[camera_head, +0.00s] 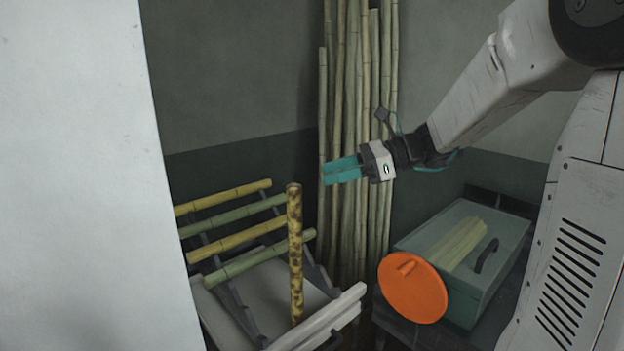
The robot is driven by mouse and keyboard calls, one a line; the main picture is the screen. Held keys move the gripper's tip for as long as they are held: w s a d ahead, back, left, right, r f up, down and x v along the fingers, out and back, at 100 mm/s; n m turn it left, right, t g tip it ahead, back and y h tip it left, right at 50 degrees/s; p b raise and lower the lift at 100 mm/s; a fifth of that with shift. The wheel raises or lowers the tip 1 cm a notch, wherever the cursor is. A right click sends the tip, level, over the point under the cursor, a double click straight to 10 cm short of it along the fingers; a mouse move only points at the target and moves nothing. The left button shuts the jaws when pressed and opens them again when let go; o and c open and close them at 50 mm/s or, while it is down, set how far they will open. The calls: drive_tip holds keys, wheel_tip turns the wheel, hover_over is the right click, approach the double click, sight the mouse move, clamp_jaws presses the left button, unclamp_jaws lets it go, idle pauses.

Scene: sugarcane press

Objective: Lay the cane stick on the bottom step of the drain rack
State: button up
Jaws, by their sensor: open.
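The drain rack (233,304) stands at lower left, with dark sloping side rails. Yellow and green cane sticks lie across it at different heights. The lowest is a green stick (252,259), with a yellow stick (236,240) above it. A brown-spotted yellow stick (295,255) stands upright in front of the rack and hides part of it. I cannot tell which stick the task means. My gripper (324,172), with teal fingers, is open and empty. It points left, in the picture above and right of the spotted stick's top, apart from it.
Tall canes (348,130) lean against the back wall behind my gripper. A green box (470,285) holding pale cut sticks stands at right, with an orange disc (412,288) at its front. A pale panel (80,180) blocks the left side. A white rail (325,318) runs below the rack.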

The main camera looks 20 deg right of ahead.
drive_tip(key=v, duration=0.5)
drive_tip(key=s+a+f+n+g+h, duration=0.3)
drive_tip(key=s+a+n, duration=0.3)
drive_tip(key=s, duration=0.1)
drive_tip(key=s+a+f+n+g+h, duration=0.2)
drive_tip(key=s+a+n+g, duration=0.1)
drive_tip(key=s+a+n, duration=0.3)
drive_tip(key=s+d+f+n+h, duration=0.2)
drive_tip(key=s+n+h, duration=0.2)
drive_tip(key=s+n, duration=0.1)
drive_tip(key=s+d+f+n+t+h, duration=0.1)
drive_tip(key=s+d+f+n+h, duration=0.1)
drive_tip(key=s+n, duration=0.4)
drive_tip(key=shift+s+d+f+h, duration=0.25)
drive_tip(key=shift+s+f+h, duration=0.2)
drive_tip(key=shift+f+h, duration=0.5)
drive_tip(key=shift+o, duration=0.4)
drive_tip(key=shift+r, duration=0.2)
